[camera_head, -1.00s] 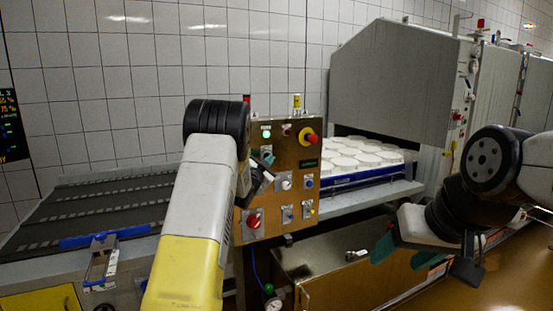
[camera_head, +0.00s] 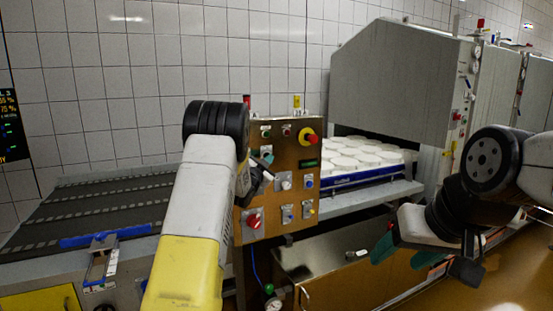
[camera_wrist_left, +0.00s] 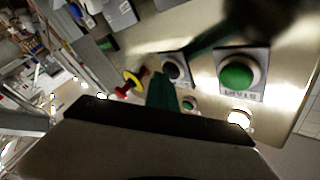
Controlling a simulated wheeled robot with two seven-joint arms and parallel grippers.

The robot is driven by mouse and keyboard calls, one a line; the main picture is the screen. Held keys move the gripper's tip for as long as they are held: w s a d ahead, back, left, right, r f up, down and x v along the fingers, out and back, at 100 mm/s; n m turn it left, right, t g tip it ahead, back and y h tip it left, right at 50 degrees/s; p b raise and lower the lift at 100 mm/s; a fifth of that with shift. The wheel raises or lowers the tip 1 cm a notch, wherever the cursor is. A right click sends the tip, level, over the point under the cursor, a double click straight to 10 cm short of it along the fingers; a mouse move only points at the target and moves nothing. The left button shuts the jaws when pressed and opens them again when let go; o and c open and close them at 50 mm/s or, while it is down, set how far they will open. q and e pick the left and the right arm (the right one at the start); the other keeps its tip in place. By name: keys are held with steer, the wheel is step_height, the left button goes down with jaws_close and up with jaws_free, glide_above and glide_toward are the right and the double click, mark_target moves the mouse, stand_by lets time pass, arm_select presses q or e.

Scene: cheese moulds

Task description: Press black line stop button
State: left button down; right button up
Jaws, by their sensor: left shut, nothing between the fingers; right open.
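The control panel (camera_head: 297,184) stands upright in the middle of the head view. In the left wrist view, the black button (camera_wrist_left: 175,68) sits on a grey plate, left of a larger green button (camera_wrist_left: 237,75) labelled START. My left gripper (camera_wrist_left: 165,90) is shut and empty, its teal fingertips at the lower edge of the black button; I cannot tell whether they touch it. In the head view, my left gripper (camera_head: 268,158) is at the panel's left side, where my own arm hides part of the panel. My right gripper (camera_head: 405,258) is open and empty, low at the right.
A red and yellow emergency stop (camera_head: 308,136) is at the panel's top right; it also shows in the left wrist view (camera_wrist_left: 130,82). White moulds (camera_head: 358,153) stand on a blue-edged conveyor behind the panel. A dark slatted belt (camera_head: 95,205) lies left.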

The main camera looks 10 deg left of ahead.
arm_select(q)
steer(key=shift+s+d, duration=0.4)
steer(key=shift+s, duration=0.25)
steer(key=shift+s, duration=0.1)
steer(key=s+d, duration=0.1)
steer(key=s, duration=0.1)
steer(key=s+d, duration=0.1)
steer(key=s, duration=0.1)
steer(key=shift+d, duration=0.4)
